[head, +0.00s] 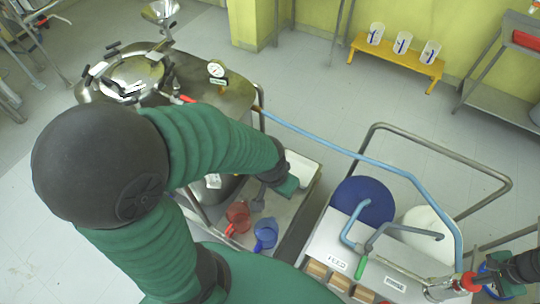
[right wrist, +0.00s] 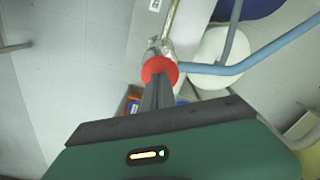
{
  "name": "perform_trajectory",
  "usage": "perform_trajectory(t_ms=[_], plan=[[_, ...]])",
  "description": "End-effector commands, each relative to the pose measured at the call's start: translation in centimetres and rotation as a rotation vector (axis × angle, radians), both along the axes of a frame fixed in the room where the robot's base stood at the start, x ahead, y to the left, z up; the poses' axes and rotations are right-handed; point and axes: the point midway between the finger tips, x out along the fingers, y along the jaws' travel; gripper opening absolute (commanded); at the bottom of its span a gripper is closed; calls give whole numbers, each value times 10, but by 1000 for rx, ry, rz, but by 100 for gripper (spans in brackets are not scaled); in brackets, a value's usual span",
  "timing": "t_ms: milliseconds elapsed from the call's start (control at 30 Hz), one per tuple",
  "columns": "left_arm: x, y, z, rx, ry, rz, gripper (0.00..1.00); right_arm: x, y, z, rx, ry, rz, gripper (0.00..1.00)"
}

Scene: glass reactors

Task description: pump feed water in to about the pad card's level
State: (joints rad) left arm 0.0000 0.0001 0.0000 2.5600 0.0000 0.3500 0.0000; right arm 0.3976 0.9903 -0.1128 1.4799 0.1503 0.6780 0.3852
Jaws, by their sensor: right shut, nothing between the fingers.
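My right gripper (head: 478,281) is shut and empty at the right edge of the cart. Its dark fingers (right wrist: 158,95) reach up to a red round knob (right wrist: 160,70), which also shows in the head view (head: 468,281); I cannot tell whether they touch. A metal rod runs beyond the knob. A blue hose (head: 365,158) runs from the steel reactor (head: 225,95) to the cart near the knob. My left gripper (head: 276,182) is over the low tray beside the reactor; its finger opening is unclear. The water level is not visible, and I cannot identify the pad card.
The cart (head: 318,246) carries labels, small brown blocks and a green-handled bent pipe (head: 362,262). Blue (head: 362,203) and white (head: 428,232) round containers stand behind it. Red (head: 238,214) and blue (head: 265,233) jugs are in the tray. A yellow bench (head: 390,57) holds beakers.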

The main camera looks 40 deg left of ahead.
Motion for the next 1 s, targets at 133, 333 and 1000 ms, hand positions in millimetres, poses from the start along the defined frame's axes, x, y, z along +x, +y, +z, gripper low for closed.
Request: perform_trajectory(t_ms=[133, 333, 1000], plan=[[0, 0, -5, 0, 0, 0, 0, -1, 1, -8, 2, 3, 1, 0], [0, 0, 3, 0, 0, 0, 0, 0, 1, 2, 2, 1, 1, 0], [0, 0, 52, 0, 0, 0, 0, -1, 1, 77, 2, 1, 1, 0]])
